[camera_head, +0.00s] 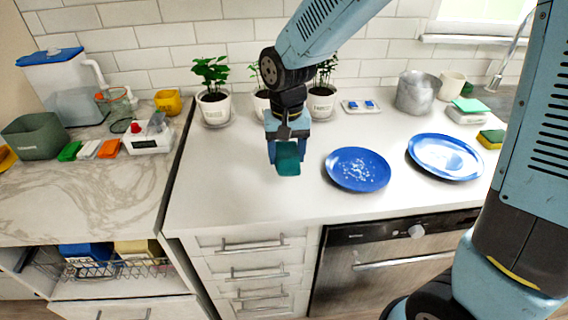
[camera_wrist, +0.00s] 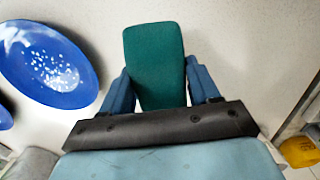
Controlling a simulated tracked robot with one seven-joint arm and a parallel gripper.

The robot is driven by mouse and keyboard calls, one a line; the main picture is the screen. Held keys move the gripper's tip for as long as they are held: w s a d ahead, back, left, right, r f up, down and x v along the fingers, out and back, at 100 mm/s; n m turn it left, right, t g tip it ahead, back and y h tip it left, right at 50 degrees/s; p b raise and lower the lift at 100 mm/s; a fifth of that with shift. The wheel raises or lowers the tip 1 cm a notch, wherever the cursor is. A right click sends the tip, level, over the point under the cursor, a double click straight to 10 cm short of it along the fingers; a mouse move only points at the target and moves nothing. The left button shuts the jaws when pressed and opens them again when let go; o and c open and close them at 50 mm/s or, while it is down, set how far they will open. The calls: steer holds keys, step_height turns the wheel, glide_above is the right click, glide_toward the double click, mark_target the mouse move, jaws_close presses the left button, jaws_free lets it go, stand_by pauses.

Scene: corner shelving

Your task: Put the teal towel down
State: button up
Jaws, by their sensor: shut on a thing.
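The teal towel (camera_head: 288,160) is a small folded block held between the fingers of my gripper (camera_head: 287,152), over the white counter (camera_head: 230,190). In the wrist view the towel (camera_wrist: 155,65) sits between the two blue fingers of my gripper (camera_wrist: 160,92), which is shut on it. The towel sticks out past the fingertips. I cannot tell for sure whether its lower end touches the counter.
A blue plate with white specks (camera_head: 357,169) lies just right of my gripper, and a second blue plate (camera_head: 445,157) lies farther right. Potted plants (camera_head: 214,104) stand behind. The counter to the left and in front is clear. A dark gap (camera_head: 176,165) separates the marble counter (camera_head: 90,190).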

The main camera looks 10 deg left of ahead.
mark_target(283, 147)
steer(key=shift+w+a+f, duration=0.35)
steer(key=shift+a+f, duration=0.15)
steer(key=shift+f, duration=1.75)
steer(key=shift+f, duration=0.1)
steer(key=o, duration=0.9)
steer(key=shift+o, duration=0.2)
step_height(283, 147, up, 12)
steer(key=shift+f, duration=0.1)
steer(key=shift+r, duration=0.2)
